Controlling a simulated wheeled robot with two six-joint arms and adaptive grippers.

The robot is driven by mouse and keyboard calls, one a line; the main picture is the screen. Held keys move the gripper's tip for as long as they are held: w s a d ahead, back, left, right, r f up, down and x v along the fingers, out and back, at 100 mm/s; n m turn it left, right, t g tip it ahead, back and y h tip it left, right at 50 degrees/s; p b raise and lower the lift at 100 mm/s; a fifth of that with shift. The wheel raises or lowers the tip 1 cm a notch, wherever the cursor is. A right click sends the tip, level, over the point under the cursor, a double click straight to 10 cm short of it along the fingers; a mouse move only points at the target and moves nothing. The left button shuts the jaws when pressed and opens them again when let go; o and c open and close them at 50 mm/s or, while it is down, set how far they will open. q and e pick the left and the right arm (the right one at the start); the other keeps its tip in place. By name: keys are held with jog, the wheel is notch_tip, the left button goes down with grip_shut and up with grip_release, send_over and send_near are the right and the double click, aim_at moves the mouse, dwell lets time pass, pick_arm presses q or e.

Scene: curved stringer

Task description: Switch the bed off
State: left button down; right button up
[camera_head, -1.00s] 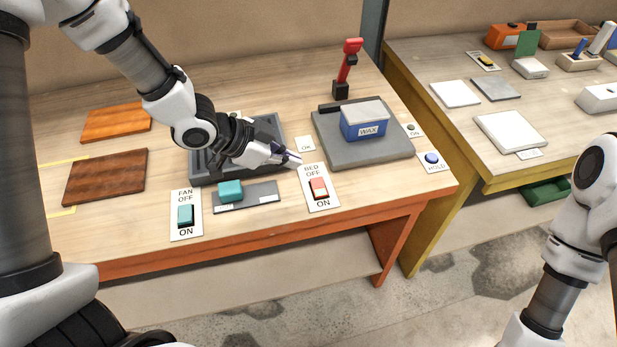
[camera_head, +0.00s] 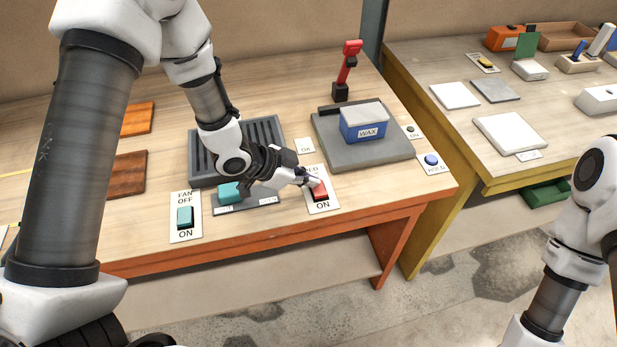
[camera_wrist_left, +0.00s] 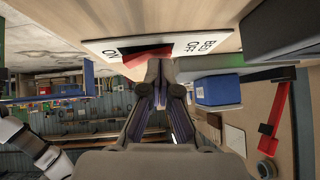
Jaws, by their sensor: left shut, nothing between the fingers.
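The bed switch is a red rocker (camera_head: 321,193) on a white plate (camera_head: 328,205) marked OFF at the back and ON at the front. My left gripper (camera_head: 313,183) is shut and empty, with its fingertips at the rocker, over the OFF side of the plate. In the left wrist view the shut fingers (camera_wrist_left: 161,100) reach up to the red rocker (camera_wrist_left: 147,57), which they partly hide. The plate (camera_wrist_left: 125,46) shows there with BED, OFF and ON lettering. I cannot tell how firmly the fingertips touch the rocker. My right gripper is out of view.
A teal fan switch (camera_head: 185,216) and a teal block (camera_head: 229,192) on a grey strip lie to the left. A blue wax box (camera_head: 362,124) stands on a grey slab (camera_head: 385,150) behind right. A blue HOLD button (camera_head: 431,160) is at the right edge.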

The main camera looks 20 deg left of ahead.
pick_arm(q)
jog(key=shift+s, duration=0.15)
jog(key=shift+s+d, duration=0.25)
jog(key=shift+s, duration=0.05)
jog(key=shift+s+d+r, duration=0.15)
jog(key=shift+s+d, duration=0.05)
jog(key=shift+s, duration=0.1)
